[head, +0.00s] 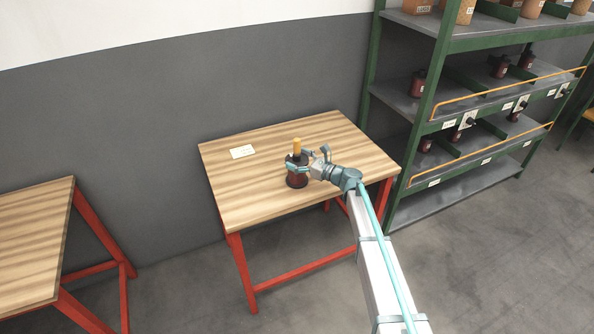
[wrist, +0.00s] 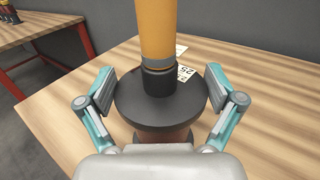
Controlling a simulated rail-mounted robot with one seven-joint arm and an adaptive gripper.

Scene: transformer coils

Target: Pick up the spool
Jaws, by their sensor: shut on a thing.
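The spool (head: 297,180) stands upright on the wooden table, with a dark red body, a black top flange and an orange-yellow post on top. In the wrist view the black flange of the spool (wrist: 125,97) fills the middle, with the post rising out of the top of the picture. My gripper (head: 298,163) reaches in from the right at flange height. In the wrist view the fingers of my gripper (wrist: 162,95) lie on both sides of the flange, shut on it. The underside of the spool is hidden in the wrist view.
The table (head: 245,195) has a wood top and red legs; a white label (head: 242,152) lies behind and left of the spool. A second table (head: 30,235) stands at left. A green shelf rack (head: 430,100) with several spools and boxes stands close on the right.

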